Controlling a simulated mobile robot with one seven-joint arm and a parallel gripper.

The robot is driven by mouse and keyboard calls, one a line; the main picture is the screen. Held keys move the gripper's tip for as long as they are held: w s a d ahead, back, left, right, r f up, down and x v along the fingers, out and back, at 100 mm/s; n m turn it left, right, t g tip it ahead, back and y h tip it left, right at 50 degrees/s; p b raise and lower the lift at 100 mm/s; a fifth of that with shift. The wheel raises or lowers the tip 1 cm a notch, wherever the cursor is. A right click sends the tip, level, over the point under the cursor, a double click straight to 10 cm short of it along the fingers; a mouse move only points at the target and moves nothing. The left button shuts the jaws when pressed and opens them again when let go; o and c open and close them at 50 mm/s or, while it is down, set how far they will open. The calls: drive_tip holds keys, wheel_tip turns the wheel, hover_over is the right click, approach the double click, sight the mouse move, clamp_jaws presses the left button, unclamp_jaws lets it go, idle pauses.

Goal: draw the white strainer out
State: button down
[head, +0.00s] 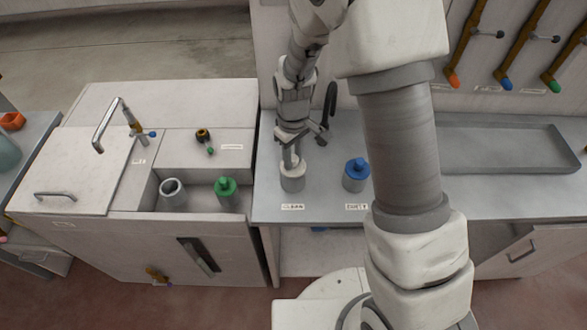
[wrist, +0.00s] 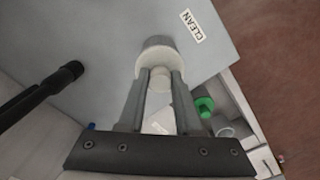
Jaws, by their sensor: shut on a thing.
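The white strainer (head: 292,173) stands upright at the CLEAN label on the grey counter, with a grey cylindrical part around or below its white top. In the wrist view its white rim (wrist: 158,58) and knob lie between the fingers, with the grey part (wrist: 158,41) beyond. My gripper (head: 290,160) comes down from above and is shut on the strainer's knob; the wrist view shows the fingers (wrist: 158,78) on either side of it. I cannot tell whether the strainer is raised at all.
A blue-topped strainer (head: 356,172) stands to the right at another label. A green-topped one (head: 226,188) and an open grey cylinder (head: 172,194) stand in the basin at left. A tap (head: 112,124) rises at left. A shallow tray (head: 500,150) lies at right.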

drive_tip(key=shift+r, duration=0.15)
drive_tip(key=shift+r+p, duration=2.4)
drive_tip(key=shift+r, duration=1.2)
drive_tip(key=shift+r, duration=0.1)
wheel_tip(320, 180, up, 4)
drive_tip(key=shift+f+p, duration=0.1)
drive_tip(key=shift+p, duration=1.15)
drive_tip(key=shift+d+f, duration=0.1)
